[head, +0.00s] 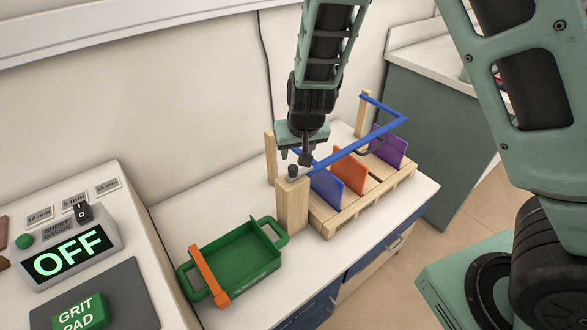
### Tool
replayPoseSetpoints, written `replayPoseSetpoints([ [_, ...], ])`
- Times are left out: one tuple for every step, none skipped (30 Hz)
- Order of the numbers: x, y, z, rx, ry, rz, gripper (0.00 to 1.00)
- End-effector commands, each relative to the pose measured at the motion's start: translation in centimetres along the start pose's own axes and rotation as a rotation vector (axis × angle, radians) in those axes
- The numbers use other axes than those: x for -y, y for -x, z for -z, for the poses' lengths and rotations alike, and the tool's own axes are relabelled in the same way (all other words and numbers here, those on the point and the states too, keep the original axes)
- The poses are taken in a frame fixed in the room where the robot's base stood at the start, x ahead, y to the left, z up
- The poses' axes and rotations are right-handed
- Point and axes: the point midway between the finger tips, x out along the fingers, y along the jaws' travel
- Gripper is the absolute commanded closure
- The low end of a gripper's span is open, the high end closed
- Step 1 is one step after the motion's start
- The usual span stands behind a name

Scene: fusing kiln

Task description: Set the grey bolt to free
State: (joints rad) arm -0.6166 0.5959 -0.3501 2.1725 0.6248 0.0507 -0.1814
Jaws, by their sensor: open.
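The grey bolt (293,171) appears as a small dark grey knob on top of the front wooden post (292,205), by the near end of the blue bar (355,139). Its setting cannot be read at this size. My gripper (295,158) points down just above the bolt, with its fingers apart and nothing seen between them. Whether a finger touches the bolt cannot be told. The blue bar runs from near this post across the rack and bends back to a rear post.
A wooden rack (335,227) holds blue (328,188), orange (349,169) and purple (388,146) sheets upright. A green tray (240,255) with an orange strap (208,275) lies in front. At left are a sheet gauge reading OFF (66,261) and a grit pad (80,313).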

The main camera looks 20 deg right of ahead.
Motion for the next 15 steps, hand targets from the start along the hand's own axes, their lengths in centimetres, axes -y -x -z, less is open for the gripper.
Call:
replayPoseSetpoints([
  [-0.2,-1.4,-0.1,0.004,-0.004,-0.001,0.54],
  [-0.1,-1.9,-0.1,0.004,-0.002,-0.002,0.54],
  [-0.2,-2.8,-0.1,0.003,-0.003,-0.002,0.54],
  [-0.1,-3.4,-0.1,0.004,-0.003,-0.001,0.54],
  [-0.2,-4.0,-0.1,0.004,-0.005,-0.001,0.54],
  [-0.1,-4.7,-0.1,0.004,-0.003,-0.001,0.54],
  [-0.1,-5.3,-0.1,0.004,-0.003,-0.001,0.54],
  [-0.1,-5.8,-0.1,0.004,-0.002,-0.001,0.54],
  [-0.1,-6.5,-0.1,0.004,-0.002,-0.001,0.54],
  [-0.1,-6.9,-0.1,0.004,-0.003,0.0,0.54],
  [-0.1,-7.3,-0.1,0.004,-0.001,0.0,0.54],
  [-0.1,-7.8,0.0,0.003,-0.001,0.0,0.54],
  [-0.1,-8.1,-0.1,0.003,-0.001,0.0,0.54],
  [0.0,-8.4,-0.1,0.003,-0.001,0.0,0.54],
  [0.0,-8.7,0.0,0.002,-0.001,0.001,0.54],
])
